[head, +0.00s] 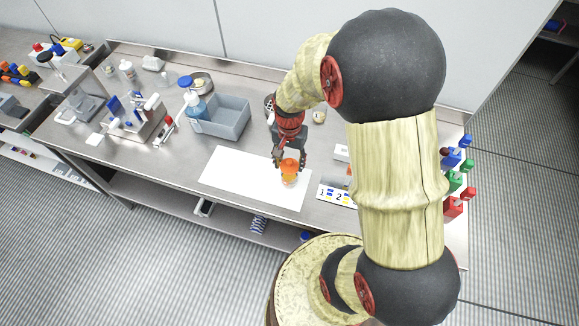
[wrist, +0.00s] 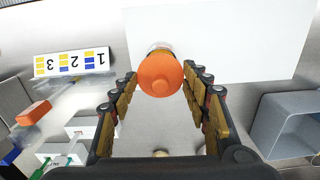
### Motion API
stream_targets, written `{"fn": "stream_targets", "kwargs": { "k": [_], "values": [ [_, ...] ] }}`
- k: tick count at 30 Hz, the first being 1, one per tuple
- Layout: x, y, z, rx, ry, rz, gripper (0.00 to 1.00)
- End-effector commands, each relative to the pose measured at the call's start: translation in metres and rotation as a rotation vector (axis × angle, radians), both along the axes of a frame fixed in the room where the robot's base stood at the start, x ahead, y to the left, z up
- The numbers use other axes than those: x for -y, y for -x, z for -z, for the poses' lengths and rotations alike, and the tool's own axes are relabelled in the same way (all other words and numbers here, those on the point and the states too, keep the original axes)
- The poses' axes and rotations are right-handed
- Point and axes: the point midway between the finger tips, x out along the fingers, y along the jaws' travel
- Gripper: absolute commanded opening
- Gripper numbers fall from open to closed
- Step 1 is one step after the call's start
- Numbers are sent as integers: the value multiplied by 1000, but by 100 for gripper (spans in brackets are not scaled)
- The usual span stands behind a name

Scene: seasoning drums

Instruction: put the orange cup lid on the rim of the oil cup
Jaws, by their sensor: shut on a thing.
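The orange cup lid (head: 289,164) is between my gripper's fingertips, over the white sheet; it also shows in the wrist view (wrist: 160,76). My gripper (head: 287,160) is shut on it, with one finger on each side, as seen in the wrist view (wrist: 161,75). The oil cup (head: 289,179), clear with orange-yellow contents, stands on the white sheet right below the lid. In the wrist view only a thin part of the cup (wrist: 160,46) shows past the lid. I cannot tell whether the lid touches the rim.
The white sheet (head: 240,178) is mostly bare. A numbered card (head: 334,196) lies to its right. Colored blocks (head: 455,180) line the right edge.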

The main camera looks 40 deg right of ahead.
Motion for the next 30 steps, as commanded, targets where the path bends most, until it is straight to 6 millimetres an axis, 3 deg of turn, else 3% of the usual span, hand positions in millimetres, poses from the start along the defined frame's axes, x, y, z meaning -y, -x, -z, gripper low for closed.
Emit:
{"fn": "stream_targets", "kwargs": {
  "k": [8,24,25,30],
  "values": [
    [1,-2,34,-2,-1,0,34],
    [1,-2,42,-1,0,0,34],
    [1,-2,41,-1,0,0,48],
    [1,-2,41,-1,0,0,58]
  ]
}}
